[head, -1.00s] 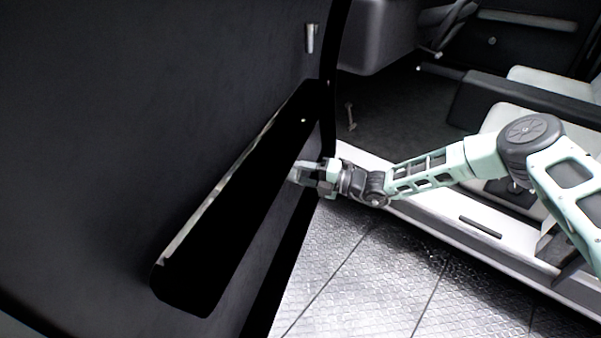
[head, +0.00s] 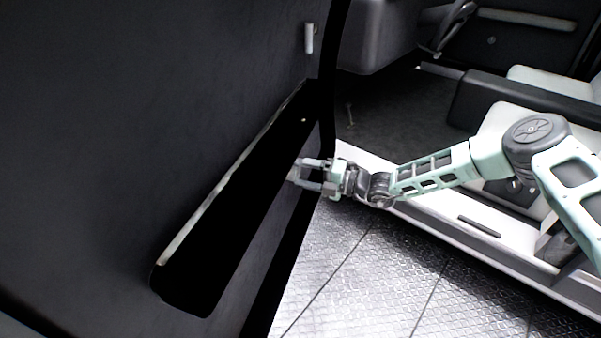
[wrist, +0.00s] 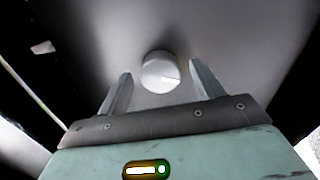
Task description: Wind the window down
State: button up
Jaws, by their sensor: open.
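A round pale knob (wrist: 161,72) with a bright mark on its face shows in the wrist view, on a grey panel. My gripper (head: 297,172) is open, its two fingers pointing at the dark door (head: 100,120) in the head view. In the wrist view the fingers of my gripper (wrist: 160,70) stand on either side of the knob, with clear gaps between them and it. I cannot tell how far the tips are from the panel. The knob is not visible in the head view, and no window glass shows in either view.
A long black door pocket (head: 225,215) juts from the door just left of my gripper. A small light handle (head: 309,38) sits higher on the door. The white sill (head: 440,222) and pale seats (head: 500,125) are to the right. The metal floor (head: 370,285) is clear.

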jog(key=p+v, duration=0.1)
jog(key=v, duration=1.5)
jog(key=shift+r, duration=0.1)
jog(key=s+a+r+n+g+h, duration=0.4)
jog(key=s+r+n+g, duration=0.15)
jog(key=s+n, duration=0.55)
jog(key=s+a+r+n+g+h, duration=0.55)
jog(key=s+n, duration=0.35)
jog(key=n, duration=0.4)
jog(key=s+d+r+n+t+h, duration=0.4)
jog(key=s+n, duration=0.3)
jog(key=n, duration=0.4)
jog(key=s+d+r+n+t+h, duration=0.25)
jog(key=s+d+r+n, duration=0.3)
jog(key=s+n, duration=0.35)
notch_tip(320, 180, up, 19)
jog(key=w+n+p, duration=0.1)
jog(key=p, duration=1.7)
jog(key=shift+a+f+n+h, duration=0.2)
jog(key=shift+a+n+h, duration=0.1)
jog(key=shift+h, duration=0.1)
